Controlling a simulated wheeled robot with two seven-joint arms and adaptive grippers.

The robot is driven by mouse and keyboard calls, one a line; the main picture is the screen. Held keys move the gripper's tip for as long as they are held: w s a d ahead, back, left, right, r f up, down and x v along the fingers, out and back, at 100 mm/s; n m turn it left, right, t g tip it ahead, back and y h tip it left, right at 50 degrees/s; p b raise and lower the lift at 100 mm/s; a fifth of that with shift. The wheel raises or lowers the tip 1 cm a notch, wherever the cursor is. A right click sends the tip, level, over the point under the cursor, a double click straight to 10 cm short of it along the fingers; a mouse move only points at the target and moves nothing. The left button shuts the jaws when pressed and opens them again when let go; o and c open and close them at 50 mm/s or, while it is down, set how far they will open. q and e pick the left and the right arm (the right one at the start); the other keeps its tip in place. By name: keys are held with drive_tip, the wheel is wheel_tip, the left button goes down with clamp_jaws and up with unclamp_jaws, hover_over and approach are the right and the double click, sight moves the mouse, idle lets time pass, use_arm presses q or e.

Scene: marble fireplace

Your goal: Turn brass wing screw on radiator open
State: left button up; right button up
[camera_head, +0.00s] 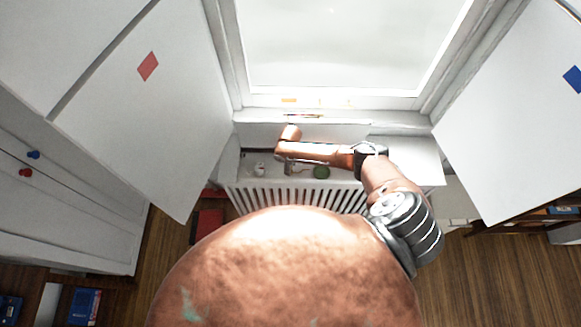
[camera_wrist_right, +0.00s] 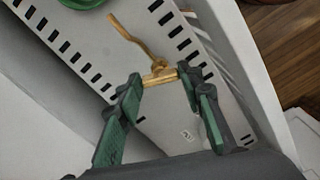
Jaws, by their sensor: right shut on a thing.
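The brass wing screw (camera_wrist_right: 158,77) shows in the right wrist view as a short crossbar with a thin bent brass rod running up and left from it. My right gripper (camera_wrist_right: 163,82) has its two green-padded fingers on either side of the crossbar and is shut on it. The white slotted radiator (camera_head: 270,197) stands under the window in the head view, and its slotted face (camera_wrist_right: 165,113) lies behind the screw in the wrist view. In the head view my right arm reaches over the radiator, and the gripper and screw cannot be made out there. My left gripper is not in view.
A green round object (camera_head: 321,172) and a small white object (camera_head: 259,169) sit on top of the radiator. White panels (camera_head: 150,110) flank the window on both sides. A red object (camera_head: 208,223) is on the wooden floor at left.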

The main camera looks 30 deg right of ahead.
drive_tip(key=shift+n, duration=0.6)
drive_tip(key=o, duration=1.1)
drive_tip(key=shift+o, duration=0.3)
drive_tip(key=shift+r, duration=0.1)
wheel_tip(320, 180, up, 12)
